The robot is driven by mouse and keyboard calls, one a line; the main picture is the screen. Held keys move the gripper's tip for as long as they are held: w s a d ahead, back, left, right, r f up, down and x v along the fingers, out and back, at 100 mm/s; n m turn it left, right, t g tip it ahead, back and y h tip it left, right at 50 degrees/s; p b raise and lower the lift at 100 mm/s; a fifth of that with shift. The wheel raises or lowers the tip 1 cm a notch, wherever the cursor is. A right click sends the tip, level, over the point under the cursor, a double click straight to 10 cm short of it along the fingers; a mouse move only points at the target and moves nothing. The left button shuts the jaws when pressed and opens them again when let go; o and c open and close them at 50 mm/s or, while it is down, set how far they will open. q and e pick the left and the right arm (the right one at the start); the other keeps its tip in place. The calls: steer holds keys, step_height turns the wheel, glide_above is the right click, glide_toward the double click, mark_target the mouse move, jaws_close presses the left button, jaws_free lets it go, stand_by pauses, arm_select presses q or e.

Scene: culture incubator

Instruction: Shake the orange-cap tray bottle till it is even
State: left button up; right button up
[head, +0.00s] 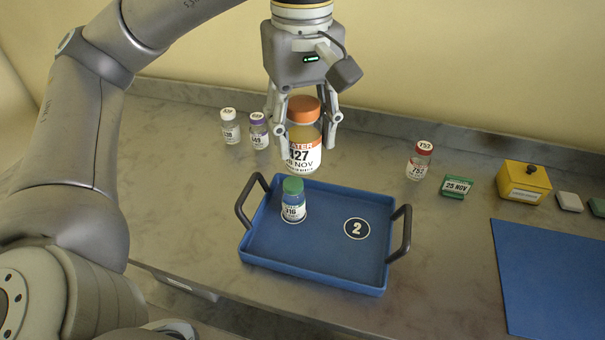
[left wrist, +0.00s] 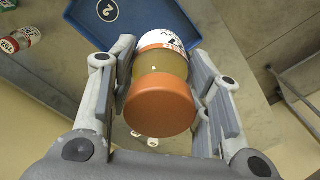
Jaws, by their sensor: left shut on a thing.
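The orange-cap bottle (head: 303,140) has a yellowish body and a white label reading "127" and "NOV". My left gripper (head: 303,125) is shut on it and holds it upright above the back edge of the blue tray. In the left wrist view the bottle (left wrist: 160,85) sits between the two fingers of the gripper (left wrist: 163,95), its orange cap toward the camera. The blue tray (head: 320,265) has two dark handles and a round "2" mark. A green-cap bottle (head: 293,200) stands in its left part. My right gripper is not in view.
A white-cap vial (head: 230,127) and a purple-cap vial (head: 258,132) stand at the back left. A red-cap vial (head: 420,161), a green date block (head: 456,187) and a yellow box (head: 523,182) stand right of the tray. A blue mat (head: 555,275) lies at the right.

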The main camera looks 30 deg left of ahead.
mark_target(302, 167)
arm_select(q)
step_height(302, 167, down, 7)
steer(key=shift+w+f, duration=0.1)
steer(key=shift+f, duration=0.1)
steer(key=shift+r, duration=0.1)
